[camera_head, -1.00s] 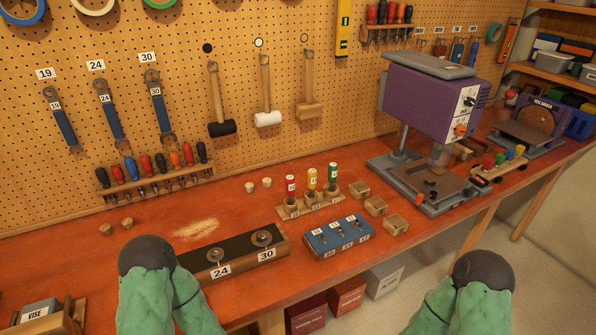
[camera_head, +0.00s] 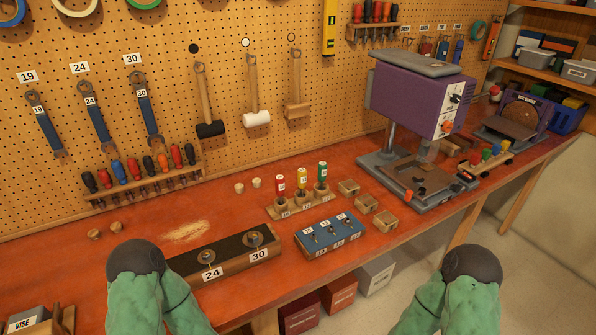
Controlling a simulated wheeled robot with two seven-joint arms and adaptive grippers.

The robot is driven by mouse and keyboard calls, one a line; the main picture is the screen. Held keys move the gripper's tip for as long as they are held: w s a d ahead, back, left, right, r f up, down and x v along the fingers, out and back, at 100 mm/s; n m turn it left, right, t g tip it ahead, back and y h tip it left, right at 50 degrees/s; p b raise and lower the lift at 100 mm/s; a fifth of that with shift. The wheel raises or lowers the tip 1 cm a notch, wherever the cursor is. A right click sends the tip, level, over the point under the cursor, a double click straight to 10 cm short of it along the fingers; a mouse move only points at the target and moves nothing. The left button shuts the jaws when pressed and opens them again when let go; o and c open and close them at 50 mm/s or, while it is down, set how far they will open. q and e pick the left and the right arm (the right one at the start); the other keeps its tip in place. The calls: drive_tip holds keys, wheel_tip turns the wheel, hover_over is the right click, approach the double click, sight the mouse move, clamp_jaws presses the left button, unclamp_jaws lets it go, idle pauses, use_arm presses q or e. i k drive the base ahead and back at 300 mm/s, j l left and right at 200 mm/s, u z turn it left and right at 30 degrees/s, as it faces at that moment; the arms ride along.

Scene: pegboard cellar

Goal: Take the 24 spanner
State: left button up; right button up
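The 24 spanner (camera_head: 96,120) has a blue handle and grey ends. It hangs on the pegboard under a "24" label, between the 19 spanner (camera_head: 44,123) on its left and the 30 spanner (camera_head: 148,110) on its right. A dark-topped wooden block (camera_head: 226,260) on the bench carries round metal pieces above labels "24" and "30". Two green arm parts with dark rounded joints, mine, show at the bottom left and bottom right. Neither of my grippers is visible, and nothing covers the spanners.
A screwdriver rack (camera_head: 140,190) sits on the pegboard below the spanners. Mallets (camera_head: 208,100) hang to their right. A blue socket tray (camera_head: 329,236) and a purple drill press (camera_head: 420,95) stand on the red bench. The bench left of the block has free room.

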sight(94, 113)
drive_tip(key=l+u, duration=0.1)
drive_tip(key=u, duration=1.4)
